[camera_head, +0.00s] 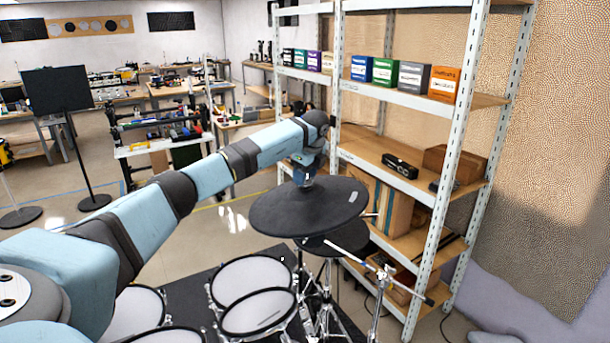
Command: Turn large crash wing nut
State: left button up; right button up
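A large black crash cymbal pad (308,207) sits on its stand in the middle of the camera_head view. My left arm reaches in from the left. My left gripper (304,178) points down at the centre of the cymbal, right over where the wing nut would sit. The wing nut is hidden or too small to make out. The fingers are too small and dark to show whether they are open or shut, or whether they touch anything. My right gripper is not in view.
A second dark pad (330,241) lies just below the crash. White mesh drum pads (258,312) stand below on a black mat. A metal shelf (455,150) with coloured boxes stands close behind on the right. A bare stand arm (380,275) juts out right of the cymbal.

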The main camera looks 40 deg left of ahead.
pick_arm(q)
jog(key=o, duration=0.3)
jog(key=shift+r, duration=0.1)
jog(key=b+v, duration=0.2)
jog(key=v, duration=1.1)
jog(key=shift+r, duration=0.3)
jog(key=shift+d, duration=0.1)
